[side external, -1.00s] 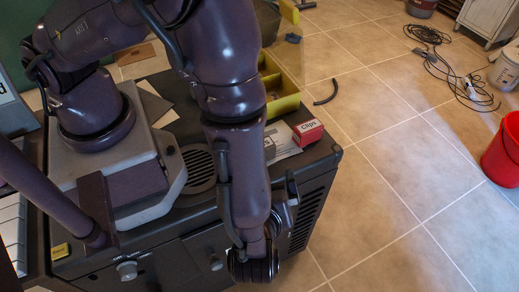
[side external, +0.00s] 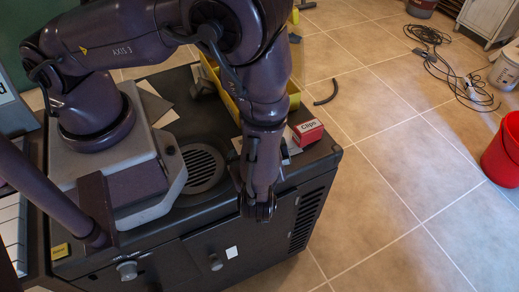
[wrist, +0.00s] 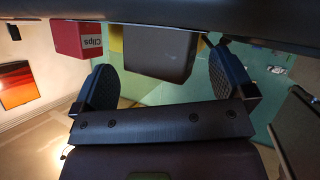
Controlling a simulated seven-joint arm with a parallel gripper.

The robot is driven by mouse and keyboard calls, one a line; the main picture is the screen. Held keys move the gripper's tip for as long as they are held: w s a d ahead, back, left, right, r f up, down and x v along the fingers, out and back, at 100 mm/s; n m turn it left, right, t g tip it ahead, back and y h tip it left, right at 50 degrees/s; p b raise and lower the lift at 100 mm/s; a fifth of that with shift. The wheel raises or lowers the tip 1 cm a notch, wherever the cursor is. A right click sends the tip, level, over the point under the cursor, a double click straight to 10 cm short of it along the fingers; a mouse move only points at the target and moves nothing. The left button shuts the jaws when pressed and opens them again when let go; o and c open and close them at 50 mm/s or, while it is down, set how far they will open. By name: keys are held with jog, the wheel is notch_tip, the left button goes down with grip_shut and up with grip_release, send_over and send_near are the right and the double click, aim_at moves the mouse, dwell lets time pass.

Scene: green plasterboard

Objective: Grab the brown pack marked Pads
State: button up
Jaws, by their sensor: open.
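A brownish-grey pack (wrist: 158,52) shows in the wrist view, between and beyond my fingertips; no lettering on it is readable. In the side view my arm hides most or all of it. My gripper (wrist: 163,70) is open and empty, with one black finger on each side of the pack in the picture. I cannot tell whether either finger touches it. In the side view my gripper (side external: 258,207) is low at the front edge of the dark cabinet top.
A red box marked Clips (side external: 307,132) stands near the pack's place, also at the left in the wrist view (wrist: 78,40). A yellow tray (side external: 294,101) lies behind my arm. A round vent grille (side external: 203,168) is left of my gripper.

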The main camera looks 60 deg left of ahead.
jog(key=shift+w+a+f, duration=0.15)
jog(key=shift+w+a, duration=0.05)
jog(key=shift+a, duration=0.15)
jog(key=c, duration=0.8)
